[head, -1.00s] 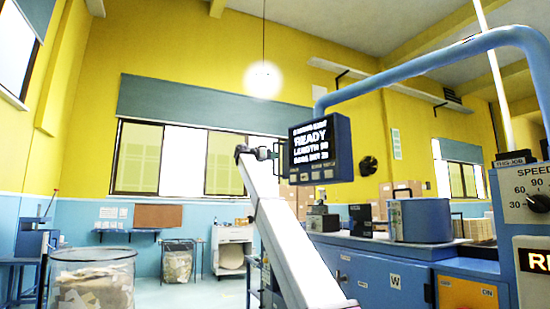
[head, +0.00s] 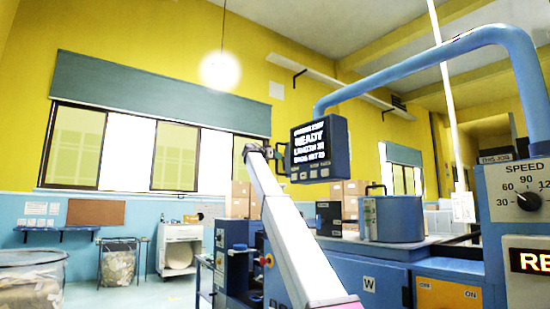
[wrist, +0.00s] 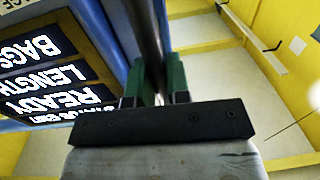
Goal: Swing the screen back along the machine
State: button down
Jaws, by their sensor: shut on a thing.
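The screen (head: 312,150) is a dark blue box with a lit black display. It hangs from a bent blue boom (head: 400,72) that rises from the machine at the right. In the head view my gripper (head: 276,153) is at the screen's left edge. In the wrist view its green fingers (wrist: 160,80) are shut on a dark bar handle (wrist: 147,25) beside the screen (wrist: 50,70). The blue machine (head: 368,268) stands below and behind the screen. In the head view the grip itself is small and partly hard to make out.
A blue canister (head: 396,219) and cartons (head: 240,200) stand on or behind the machine. The speed panel (head: 515,190) is close at the right. A wire bin (head: 35,283) and a small white cabinet (head: 180,248) are at the left. Floor shows between cabinet and bin.

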jog(key=shift+x, duration=1)
jog(key=c, duration=1.1)
grip_release()
jog(key=shift+w+d, duration=0.15)
jog(key=shift+w, duration=0.1)
jog(key=shift+s, duration=0.1)
jog(key=shift+s, duration=0.1)
jog(key=v, duration=1)
jog(key=shift+a, duration=0.4)
jog(key=shift+s, duration=0.15)
